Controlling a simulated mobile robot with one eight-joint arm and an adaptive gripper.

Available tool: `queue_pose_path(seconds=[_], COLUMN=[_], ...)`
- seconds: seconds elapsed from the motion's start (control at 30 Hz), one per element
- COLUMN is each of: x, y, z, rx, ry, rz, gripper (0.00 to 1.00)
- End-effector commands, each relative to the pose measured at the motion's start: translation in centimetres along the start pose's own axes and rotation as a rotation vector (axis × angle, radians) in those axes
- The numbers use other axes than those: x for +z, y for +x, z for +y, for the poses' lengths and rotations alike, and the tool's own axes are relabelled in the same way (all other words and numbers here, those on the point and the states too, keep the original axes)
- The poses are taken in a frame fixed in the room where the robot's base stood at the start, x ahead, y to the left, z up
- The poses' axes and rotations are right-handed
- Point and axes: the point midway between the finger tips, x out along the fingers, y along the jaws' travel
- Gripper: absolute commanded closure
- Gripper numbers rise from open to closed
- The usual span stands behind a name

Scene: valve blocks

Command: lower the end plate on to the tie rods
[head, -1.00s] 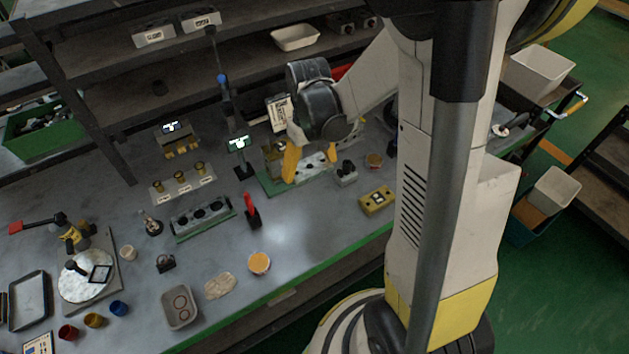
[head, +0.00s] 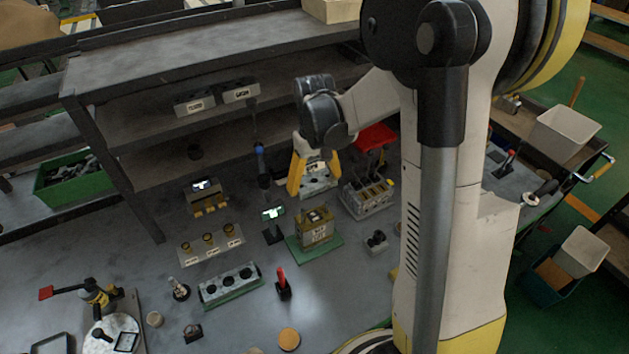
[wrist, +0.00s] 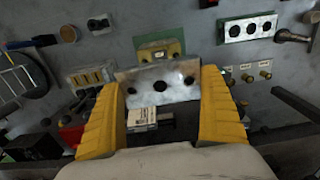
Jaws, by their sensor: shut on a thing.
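My gripper (head: 314,180) is shut on the end plate, a silver plate with three dark holes (head: 318,187). In the wrist view the plate (wrist: 178,92) spans between the yellow fingers (wrist: 160,108). The valve block (head: 317,226), brass-coloured with a pale label, stands on a green base (head: 330,246). In the head view my gripper and plate appear above and behind the block, apart from it. In the wrist view the block (wrist: 158,50) lies beyond the plate, which may cover part of it. The tie rods are too small to make out clearly.
A slotted rack (head: 366,199) stands right of the block, and a small lit display on a stand (head: 272,214) stands left. A similar holed plate on a green base (head: 230,285) lies front left, beside a red-handled tool (head: 282,283). Shelves (head: 200,125) rise behind.

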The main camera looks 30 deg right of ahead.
Motion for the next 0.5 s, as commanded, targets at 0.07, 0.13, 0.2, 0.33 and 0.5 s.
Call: queue_pose_path(seconds=[0.07,0.13,0.2,0.33,0.5], x=[0.0,0.0,0.0,0.0,0.0], y=[0.2,0.6,1.2,2.4,4.2], z=[0.0,0.0,0.0,0.0,0.0], rx=[0.000,0.000,0.000,0.000,0.000], ry=[0.000,0.000,0.000,0.000,0.000], rz=[0.000,0.000,0.000,0.000,0.000], gripper=[0.50,0.50,0.50,0.50,0.50])
